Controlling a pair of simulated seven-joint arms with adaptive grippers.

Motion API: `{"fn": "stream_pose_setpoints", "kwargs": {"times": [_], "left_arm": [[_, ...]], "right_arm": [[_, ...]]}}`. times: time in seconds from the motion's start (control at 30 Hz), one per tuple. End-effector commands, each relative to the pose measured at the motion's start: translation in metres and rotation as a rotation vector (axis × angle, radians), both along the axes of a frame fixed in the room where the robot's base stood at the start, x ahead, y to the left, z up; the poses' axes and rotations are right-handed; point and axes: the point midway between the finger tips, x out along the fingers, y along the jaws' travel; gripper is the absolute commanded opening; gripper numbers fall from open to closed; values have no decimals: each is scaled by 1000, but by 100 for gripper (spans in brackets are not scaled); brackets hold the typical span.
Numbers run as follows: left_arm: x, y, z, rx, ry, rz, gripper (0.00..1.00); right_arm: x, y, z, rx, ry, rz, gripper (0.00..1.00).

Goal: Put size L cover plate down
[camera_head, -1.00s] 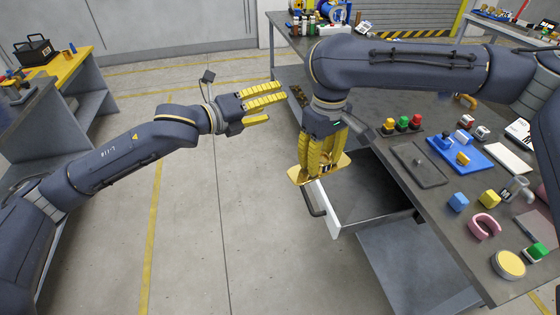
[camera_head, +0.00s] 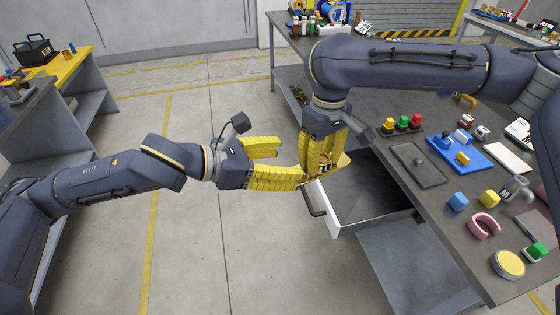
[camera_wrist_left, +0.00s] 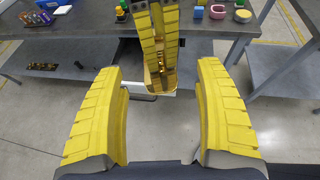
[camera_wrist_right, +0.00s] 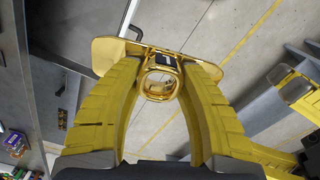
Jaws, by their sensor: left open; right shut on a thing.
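The cover plate is a shiny gold plate with a raised loop handle; it shows in the right wrist view (camera_wrist_right: 112,55). My right gripper (camera_wrist_right: 160,72) is shut on its handle and holds it in the air beside the open drawer. In the head view the plate (camera_head: 342,160) shows only partly at the right gripper's fingertips (camera_head: 318,175). My left gripper (camera_head: 290,165) is open, its yellow fingers reaching toward the plate and right gripper.
An open drawer (camera_head: 345,222) with a dark handle (camera_head: 313,198) juts from the workbench just below the plate. The bench (camera_head: 400,185) holds a grey plate with a knob (camera_head: 418,163), a blue tray (camera_head: 475,158), coloured blocks and a pink ring (camera_head: 484,225).

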Motion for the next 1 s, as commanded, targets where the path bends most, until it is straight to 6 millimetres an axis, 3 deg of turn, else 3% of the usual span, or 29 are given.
{"fn": "stream_pose_setpoints", "kwargs": {"times": [0.6,1.0], "left_arm": [[37,-71,-33,-3,4,-1,71],[49,-91,-43,-2,2,0,71]], "right_arm": [[0,0,1,1,-1,0,0],[0,0,1,1,-1,0,0]]}}
